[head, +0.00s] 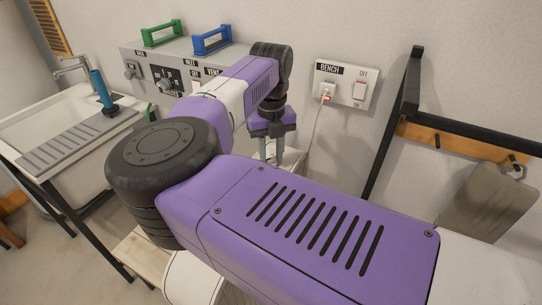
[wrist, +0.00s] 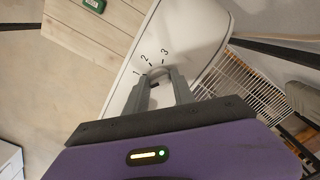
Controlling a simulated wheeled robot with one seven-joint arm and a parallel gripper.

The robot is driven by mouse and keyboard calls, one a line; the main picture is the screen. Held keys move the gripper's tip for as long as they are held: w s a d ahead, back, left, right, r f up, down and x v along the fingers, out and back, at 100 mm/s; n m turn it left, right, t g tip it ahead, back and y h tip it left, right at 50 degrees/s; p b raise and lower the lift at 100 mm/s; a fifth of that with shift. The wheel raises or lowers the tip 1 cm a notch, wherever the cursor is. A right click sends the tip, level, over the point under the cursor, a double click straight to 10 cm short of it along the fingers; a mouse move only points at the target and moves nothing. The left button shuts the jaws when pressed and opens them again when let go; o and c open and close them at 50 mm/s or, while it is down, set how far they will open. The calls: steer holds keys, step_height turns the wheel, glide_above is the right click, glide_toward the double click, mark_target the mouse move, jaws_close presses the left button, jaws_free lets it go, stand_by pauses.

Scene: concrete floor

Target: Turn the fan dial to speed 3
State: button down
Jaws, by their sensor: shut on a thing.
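The fan (wrist: 205,42) is a white body with a wire grille (wrist: 245,85), seen in the wrist view. In the head view my gripper (head: 272,150) points down, and my arm hides most of the fan.
A sink (head: 45,125) stands at left. A BENCH socket plate (head: 345,88) with a plugged cord is on the wall. A black-framed rack (head: 455,133) stands at right.

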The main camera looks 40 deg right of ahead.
steer(key=m+b, duration=0.2)
steer(key=m, duration=0.4)
steer(key=m+b, duration=0.2)
steer(key=m, duration=0.4)
steer(key=shift+m, duration=0.4)
steer(key=m, duration=0.6)
steer(key=shift+s, duration=0.1)
steer(key=m, duration=0.5)
steer(key=shift+m, duration=0.5)
steer(key=c, duration=1.1)
jaws_free()
steer(key=shift+o, duration=0.2)
steer(key=shift+r, duration=0.1)
